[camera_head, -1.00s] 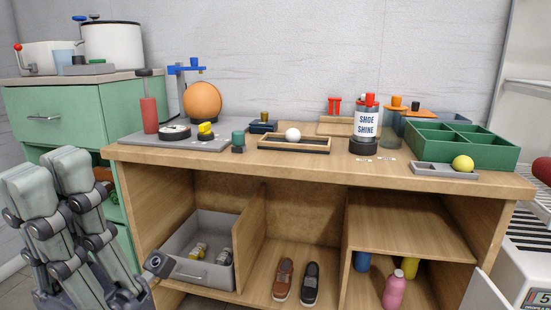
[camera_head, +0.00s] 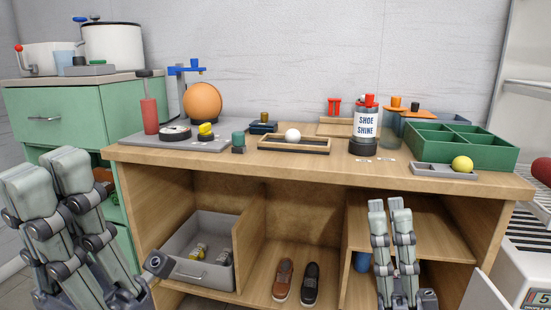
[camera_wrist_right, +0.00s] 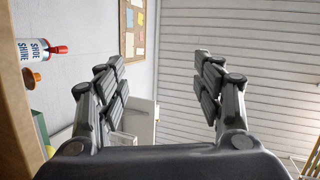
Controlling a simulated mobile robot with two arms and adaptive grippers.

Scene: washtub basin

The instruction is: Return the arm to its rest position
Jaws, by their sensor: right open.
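My right gripper (camera_head: 391,222) is in front of the right part of the wooden workbench (camera_head: 320,172), with its fingers pointing up before the lower shelf. In the right wrist view its two fingers (camera_wrist_right: 160,90) stand wide apart with nothing between them. My left gripper (camera_head: 58,180) is at the far left, in front of the green cabinet. Its fingers point up and sit close together in this view; I cannot tell whether they are open or shut. I see nothing held there.
The shoe shine can (camera_head: 366,128), green divided tray (camera_head: 460,145) and yellow ball (camera_head: 462,164) are on the benchtop. Two shoes (camera_head: 296,282) stand in the middle compartment. A white scale (camera_head: 515,260) is at the right.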

